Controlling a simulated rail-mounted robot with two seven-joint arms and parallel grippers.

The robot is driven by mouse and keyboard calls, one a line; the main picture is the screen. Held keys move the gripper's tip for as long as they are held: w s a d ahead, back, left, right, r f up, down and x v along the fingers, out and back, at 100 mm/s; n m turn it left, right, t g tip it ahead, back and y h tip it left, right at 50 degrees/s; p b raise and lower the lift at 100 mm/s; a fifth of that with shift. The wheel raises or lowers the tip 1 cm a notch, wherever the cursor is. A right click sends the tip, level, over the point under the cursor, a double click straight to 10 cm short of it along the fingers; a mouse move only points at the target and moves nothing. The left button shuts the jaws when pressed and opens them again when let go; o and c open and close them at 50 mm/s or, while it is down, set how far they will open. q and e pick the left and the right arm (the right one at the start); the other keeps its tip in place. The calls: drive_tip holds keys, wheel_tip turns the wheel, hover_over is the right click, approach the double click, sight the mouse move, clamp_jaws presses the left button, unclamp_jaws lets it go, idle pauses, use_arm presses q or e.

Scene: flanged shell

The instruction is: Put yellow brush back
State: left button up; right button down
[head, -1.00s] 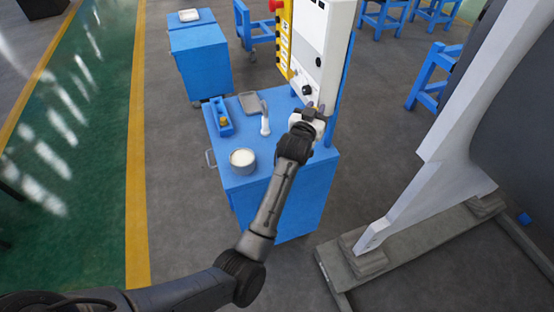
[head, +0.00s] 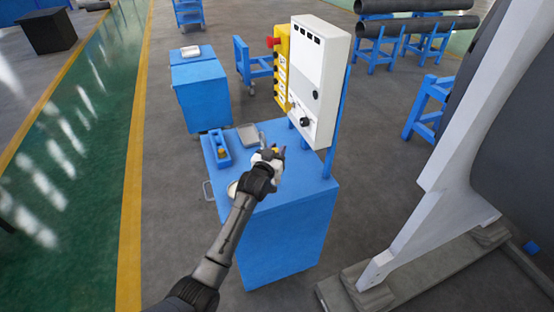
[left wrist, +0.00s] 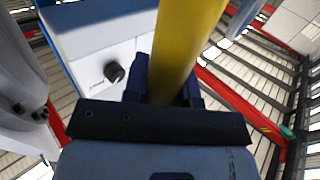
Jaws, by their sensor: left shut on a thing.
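A yellow bar, which looks like the yellow brush's handle (left wrist: 187,40), stands between the fingers of my left gripper (left wrist: 165,85) in the left wrist view. The gripper is shut on it; the brush's ends are out of view. In the head view my left gripper (head: 277,153) is above the blue cabinet top (head: 290,180), in front of the control box, and the brush is too small to make out. A blue holder (head: 217,150) with a small yellow item in it sits on the cabinet, left of the gripper. My right gripper is not in view.
A white control box (head: 316,75) with a yellow button panel (head: 281,70) rises behind the gripper. A grey tray (head: 249,136) lies beside the blue holder. A round can (head: 232,188) is partly hidden by my arm. The cabinet's right top is clear.

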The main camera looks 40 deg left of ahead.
use_arm(q)
drive_tip(key=shift+f+b, duration=0.3)
drive_tip(key=shift+f, duration=1.65)
drive_tip(key=o, duration=0.9)
drive_tip(key=shift+o, duration=0.2)
